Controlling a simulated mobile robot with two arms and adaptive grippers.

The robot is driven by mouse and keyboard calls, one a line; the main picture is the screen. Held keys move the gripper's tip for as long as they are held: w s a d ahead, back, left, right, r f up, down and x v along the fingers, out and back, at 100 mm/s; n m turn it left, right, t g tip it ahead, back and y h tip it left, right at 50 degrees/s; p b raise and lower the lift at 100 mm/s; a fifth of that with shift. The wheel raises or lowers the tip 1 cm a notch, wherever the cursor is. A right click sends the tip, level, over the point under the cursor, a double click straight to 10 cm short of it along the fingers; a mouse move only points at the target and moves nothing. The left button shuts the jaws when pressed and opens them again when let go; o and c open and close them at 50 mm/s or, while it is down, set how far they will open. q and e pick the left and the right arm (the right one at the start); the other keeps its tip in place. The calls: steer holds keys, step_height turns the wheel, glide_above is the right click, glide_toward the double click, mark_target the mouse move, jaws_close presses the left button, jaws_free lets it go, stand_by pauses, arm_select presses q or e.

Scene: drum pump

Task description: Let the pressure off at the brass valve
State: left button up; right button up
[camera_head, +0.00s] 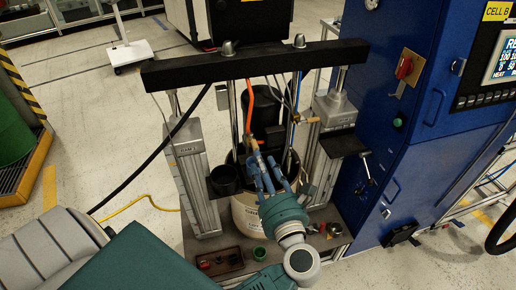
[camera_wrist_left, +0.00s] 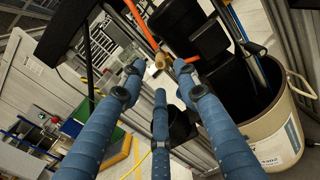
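A small brass fitting (camera_wrist_left: 160,62), which looks like the brass valve, sits at the lower end of the orange hose (camera_wrist_left: 138,22), with a short orange piece (camera_wrist_left: 193,59) beside it. The hose also shows in the head view (camera_head: 249,108), above the drum. My left gripper (camera_head: 262,166) reaches up over the drum's front. Its blue fingers are spread in the left wrist view (camera_wrist_left: 160,74), with the brass fitting between the two upper tips. Whether they touch it is unclear. My right gripper is out of view.
The cream drum (camera_head: 244,214) stands between two grey posts (camera_head: 197,170) under a black crossbeam (camera_head: 250,66). A black cup (camera_head: 223,180) is left of my fingers. A blue cabinet (camera_head: 400,150) closes off the right. A tool tray (camera_head: 220,262) lies in front.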

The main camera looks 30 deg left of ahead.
mark_target(254, 143)
arm_select(q)
steer(key=p+x, duration=0.1)
steer(key=x, duration=0.4)
steer(key=shift+d, duration=0.1)
jaws_close()
